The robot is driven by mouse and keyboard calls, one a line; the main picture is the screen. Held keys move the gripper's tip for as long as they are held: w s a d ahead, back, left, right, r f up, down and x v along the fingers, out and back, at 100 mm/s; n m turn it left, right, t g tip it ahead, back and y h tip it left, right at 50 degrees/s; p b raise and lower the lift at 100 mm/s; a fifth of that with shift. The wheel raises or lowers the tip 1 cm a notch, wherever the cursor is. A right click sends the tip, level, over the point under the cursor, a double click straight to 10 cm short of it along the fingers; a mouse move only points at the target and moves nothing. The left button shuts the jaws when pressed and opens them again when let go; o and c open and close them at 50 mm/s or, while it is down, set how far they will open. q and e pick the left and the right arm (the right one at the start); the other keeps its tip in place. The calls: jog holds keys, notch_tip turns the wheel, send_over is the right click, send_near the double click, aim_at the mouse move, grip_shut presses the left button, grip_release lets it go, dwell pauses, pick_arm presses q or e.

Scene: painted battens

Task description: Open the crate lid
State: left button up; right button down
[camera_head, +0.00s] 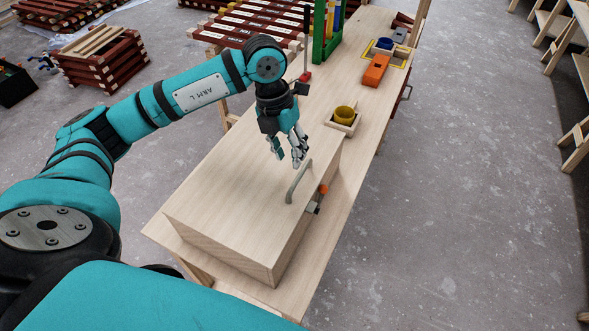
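A long pale wooden crate (225,238) stands on the wooden workbench. Its flat lid (240,180) is down. A grey bar handle (297,184) rises from the lid near its right edge. A latch with an orange tip (318,198) sits on the crate's right side, just below the handle. My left gripper (288,158) points down over the lid, just behind the handle and apart from it. Its fingers are spread with nothing between them. My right gripper is out of view.
Behind the crate on the workbench (338,222) are a small tray with a yellow cup (344,115), an orange block (375,70) and a green rack (325,35). Stacked battens (100,55) lie at the far left.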

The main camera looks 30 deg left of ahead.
aim_at(296, 180)
pick_arm(q)
jog(key=f, duration=0.3)
jog(key=d+f+p, duration=0.1)
jog(key=f, duration=0.2)
jog(key=shift+d, duration=0.2)
jog(key=shift+d+f+p, duration=0.1)
jog(key=shift+f+p, duration=0.25)
jog(key=shift+f, duration=0.35)
grip_shut()
